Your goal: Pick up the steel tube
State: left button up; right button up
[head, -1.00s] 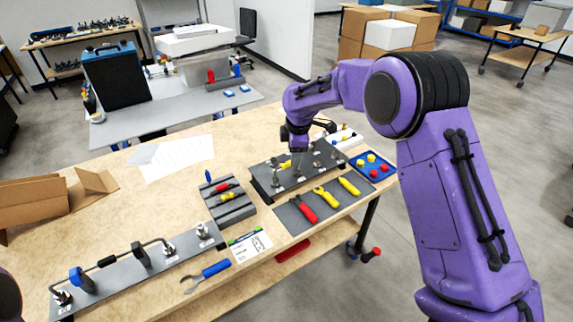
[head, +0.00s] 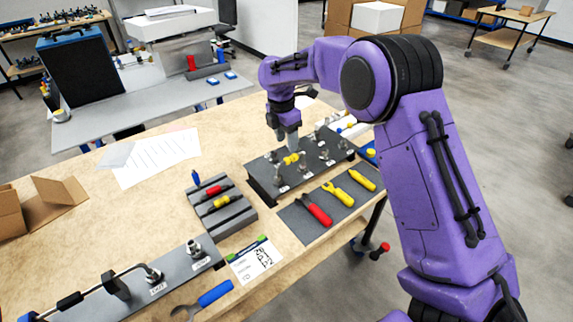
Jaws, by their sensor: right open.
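A bent steel tube (head: 133,272) runs over the long grey panel (head: 182,278) at the lower left, with its near part cut off by the picture edge. Dark clips and a blue-edged piece sit along it, and its right end meets a metal fitting. My right gripper (head: 296,147) points down above the dark fixture plate (head: 265,185) in the middle of the bench, far from this tube. It is open, and I see nothing between its fingers. A yellow part (head: 292,158) lies on the plate just below the fingertips. My left gripper is out of view.
A grey mat (head: 292,220) holds red and yellow tools. A grey block (head: 228,225) holds small tools. A blue-handled wrench (head: 205,300) and a printed card (head: 253,260) lie in front. An open cardboard box (head: 50,198) stands left.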

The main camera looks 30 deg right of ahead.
aim_at(291, 157)
jog(key=f+p, duration=0.1)
jog(key=f, duration=0.2)
jog(key=d+f+p, duration=0.1)
jog(key=f, duration=0.3)
jog(key=d+f+p, duration=0.1)
jog(key=f, duration=0.2)
jog(key=shift+w+d+f, duration=0.15)
jog(key=shift+w, duration=0.2)
jog(key=shift+f, duration=0.25)
jog(key=shift+r, duration=0.1)
jog(key=shift+c, duration=0.3)
grip_shut()
